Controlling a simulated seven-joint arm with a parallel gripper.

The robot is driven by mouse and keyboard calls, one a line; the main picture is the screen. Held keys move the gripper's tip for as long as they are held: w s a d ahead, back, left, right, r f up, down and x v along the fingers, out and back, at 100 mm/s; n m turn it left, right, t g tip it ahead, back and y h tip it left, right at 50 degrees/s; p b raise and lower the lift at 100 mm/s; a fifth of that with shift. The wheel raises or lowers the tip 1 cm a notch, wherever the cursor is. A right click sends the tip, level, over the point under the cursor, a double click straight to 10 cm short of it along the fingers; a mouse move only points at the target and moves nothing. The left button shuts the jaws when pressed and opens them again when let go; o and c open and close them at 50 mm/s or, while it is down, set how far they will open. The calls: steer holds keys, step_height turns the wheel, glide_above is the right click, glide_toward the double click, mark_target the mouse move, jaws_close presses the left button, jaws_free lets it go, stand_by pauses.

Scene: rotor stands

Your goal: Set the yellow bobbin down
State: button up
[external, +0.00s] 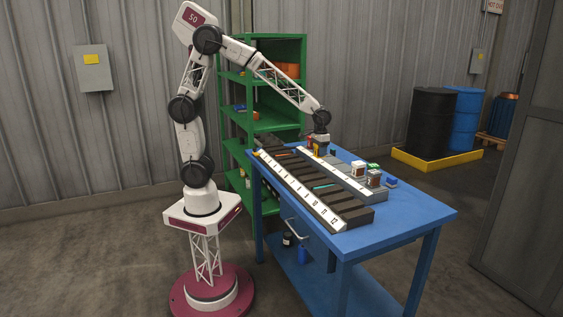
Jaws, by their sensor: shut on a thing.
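My gripper (321,134) is over the back part of the blue table, pointing down at the end of my arm. It is shut on a small yellow thing, which I take to be the yellow bobbin (321,140). The jaws and the bobbin are very small here, and I cannot tell whether the bobbin touches anything below. A long dark rack (352,216) with a white numbered strip runs along the table's left side. A grey stepped rack (352,183) with a white strip lies beside it, just below my gripper.
Small red and yellow pieces (312,146) stand close to the gripper. White-and-brown blocks (374,178), a green piece (373,167) and a blue piece (391,182) are on the right. The table's (415,212) front right is clear. A green shelf (290,52) stands behind.

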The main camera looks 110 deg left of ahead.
steer(key=w+a, duration=1.4)
steer(key=a, duration=0.3)
steer(key=shift+a, duration=0.25)
steer(key=shift+f, duration=0.1)
steer(key=shift+f, duration=2.5)
steer(key=shift+f, duration=2.5)
steer(key=shift+f, duration=0.15)
steer(key=o, duration=1.1)
steer(key=shift+c, duration=0.2)
step_height(320, 180, up, 12)
